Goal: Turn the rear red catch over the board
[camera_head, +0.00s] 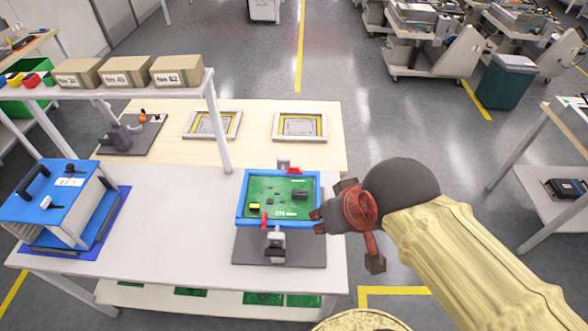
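A green circuit board (272,203) lies in a blue frame (240,205) on a dark grey base plate (300,250) on the white bench. A front red catch (264,221) points from the near edge onto the board. My gripper (316,220) is at the right edge of the frame, right of and nearer than the rear catch. Its fingers are dark and small; their opening is unclear.
A grey clamp block (275,242) stands at the frame's near side. A shelf with cardboard boxes (126,72) and its post (218,130) rise at the left. A blue-topped machine (55,195) stands left. Two yellow-edged trays (235,115) lie behind. The bench's middle is clear.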

